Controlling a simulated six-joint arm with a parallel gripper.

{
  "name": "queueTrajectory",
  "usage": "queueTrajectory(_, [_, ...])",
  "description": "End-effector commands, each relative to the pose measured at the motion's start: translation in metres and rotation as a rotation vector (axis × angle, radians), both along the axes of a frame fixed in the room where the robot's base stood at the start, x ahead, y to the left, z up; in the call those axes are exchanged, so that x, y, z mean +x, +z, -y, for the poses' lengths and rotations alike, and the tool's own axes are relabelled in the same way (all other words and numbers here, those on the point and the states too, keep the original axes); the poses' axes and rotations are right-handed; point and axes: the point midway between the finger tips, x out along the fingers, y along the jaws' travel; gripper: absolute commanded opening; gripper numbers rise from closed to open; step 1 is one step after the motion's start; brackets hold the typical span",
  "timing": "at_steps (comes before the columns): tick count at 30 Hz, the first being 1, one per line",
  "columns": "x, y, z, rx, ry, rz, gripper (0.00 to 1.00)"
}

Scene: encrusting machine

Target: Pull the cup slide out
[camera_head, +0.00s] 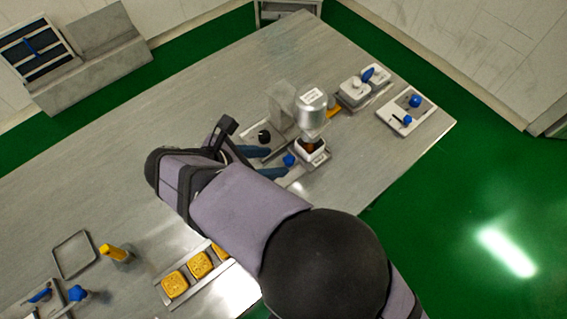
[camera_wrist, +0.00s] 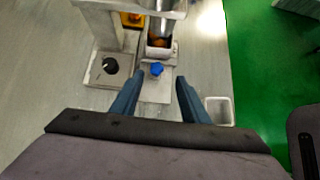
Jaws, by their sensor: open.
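The encrusting machine (camera_head: 283,112) stands on the table with a metal cylinder (camera_head: 312,108) over a white square cup (camera_head: 311,151). The cup holds something brown-orange and sits under the cylinder. The cup slide (camera_wrist: 156,91) is a flat metal plate at the machine's front, with a blue knob (camera_wrist: 156,69) just before the cup. The knob also shows in the head view (camera_head: 289,159). My gripper (camera_wrist: 159,79) is open, with one blue finger on each side of the slide. The knob lies between the fingertips, with gaps on both sides. Finger height above the plate is unclear.
A black dial (camera_wrist: 110,65) is on the machine base, left of the slide. A white open container (camera_wrist: 219,111) is right of my right finger. Yellow moulded cakes (camera_head: 199,265) lie on a tray at the front. Farther right are white units with blue knobs (camera_head: 414,101).

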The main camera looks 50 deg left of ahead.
Motion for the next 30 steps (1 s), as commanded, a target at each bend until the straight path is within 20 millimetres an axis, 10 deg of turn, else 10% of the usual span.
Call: queueTrajectory(30, [0.044,-0.049,-0.005,0.004,0.021,0.012,0.41])
